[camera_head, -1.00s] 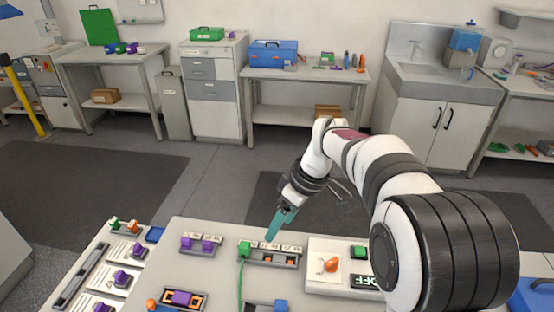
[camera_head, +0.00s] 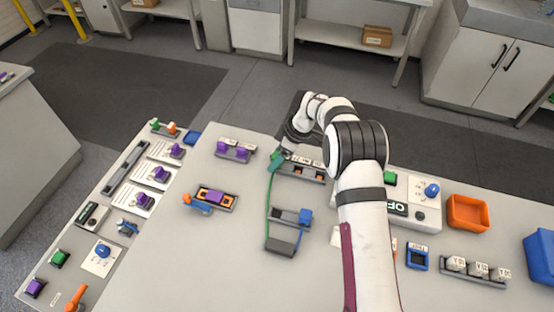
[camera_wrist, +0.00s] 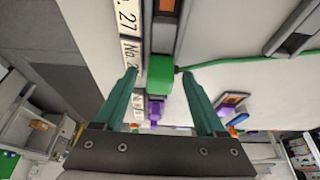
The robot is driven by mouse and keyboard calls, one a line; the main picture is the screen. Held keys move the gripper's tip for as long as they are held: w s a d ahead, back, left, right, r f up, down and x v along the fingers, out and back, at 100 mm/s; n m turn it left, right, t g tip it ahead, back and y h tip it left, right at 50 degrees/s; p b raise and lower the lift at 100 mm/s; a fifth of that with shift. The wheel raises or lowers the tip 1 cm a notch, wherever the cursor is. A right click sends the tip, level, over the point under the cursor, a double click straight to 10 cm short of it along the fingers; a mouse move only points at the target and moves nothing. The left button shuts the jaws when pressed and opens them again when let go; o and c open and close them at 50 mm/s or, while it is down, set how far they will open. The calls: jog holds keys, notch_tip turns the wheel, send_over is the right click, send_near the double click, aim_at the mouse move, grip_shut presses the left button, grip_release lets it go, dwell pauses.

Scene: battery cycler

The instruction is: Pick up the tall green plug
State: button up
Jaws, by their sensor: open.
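The green plug (camera_wrist: 160,74) shows in the wrist view as a green block at the end of a grey slotted strip, with a dark cable end at its right side. My gripper (camera_wrist: 160,76) is open, one teal finger on each side of the plug. Clear gaps show between the plug and both fingers. In the head view my gripper (camera_head: 278,162) is over the left end of the slotted strip (camera_head: 318,178). The fingers and wrist partly hide the plug there. A green cable (camera_head: 268,205) runs from that spot down the table.
Number labels (camera_wrist: 129,50) stand along the strip, close to the left finger. Purple plugs (camera_head: 233,151) sit to the left on the table. A dark box (camera_head: 283,242) lies at the cable's lower end. A switch panel (camera_head: 415,218) and an orange bin (camera_head: 468,212) are to the right.

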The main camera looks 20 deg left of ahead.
jog(key=shift+f, duration=0.2)
jog(key=shift+c, duration=0.3)
grip_shut()
jog(key=shift+r, duration=0.2)
